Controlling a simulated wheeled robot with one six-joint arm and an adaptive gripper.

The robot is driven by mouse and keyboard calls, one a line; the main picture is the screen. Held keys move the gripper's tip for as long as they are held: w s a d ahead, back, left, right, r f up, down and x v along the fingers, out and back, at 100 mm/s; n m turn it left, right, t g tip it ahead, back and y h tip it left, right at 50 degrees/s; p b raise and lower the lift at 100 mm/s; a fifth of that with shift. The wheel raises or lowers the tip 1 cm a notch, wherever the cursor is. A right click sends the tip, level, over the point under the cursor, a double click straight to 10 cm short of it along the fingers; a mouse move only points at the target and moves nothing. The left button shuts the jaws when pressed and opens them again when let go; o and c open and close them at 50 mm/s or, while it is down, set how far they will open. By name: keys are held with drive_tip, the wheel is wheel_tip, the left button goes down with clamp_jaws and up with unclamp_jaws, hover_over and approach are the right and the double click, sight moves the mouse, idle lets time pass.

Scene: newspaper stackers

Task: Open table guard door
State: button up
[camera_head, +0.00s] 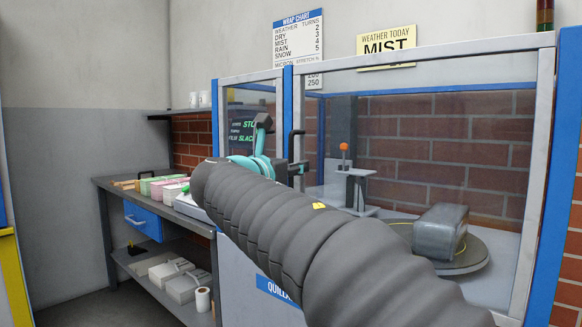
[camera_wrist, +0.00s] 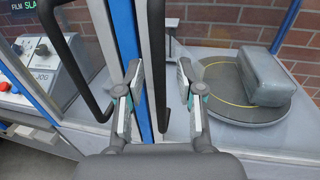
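The table guard is a clear-panelled enclosure with grey and blue frames. Its wide right panel (camera_head: 450,120) appears closed in front of the turntable. A black upright handle (camera_wrist: 157,40) stands beside a grey and blue frame post (camera_wrist: 124,45) in the wrist view. My gripper (camera_wrist: 160,80) is open, with one finger on each side of this handle. Contact is not clear. A second black handle (camera_wrist: 72,62) is left of the post. In the head view my arm hides much of the gripper and the lower guard.
A grey wrapped bundle (camera_head: 440,232) lies on the dark turntable (camera_head: 478,256) behind the panel. A control box with knobs (camera_wrist: 38,60) is at the left in the wrist view. A workbench (camera_head: 106,190) with a blue drawer (camera_head: 143,219) stands left of the guard.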

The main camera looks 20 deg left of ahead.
clamp_jaws()
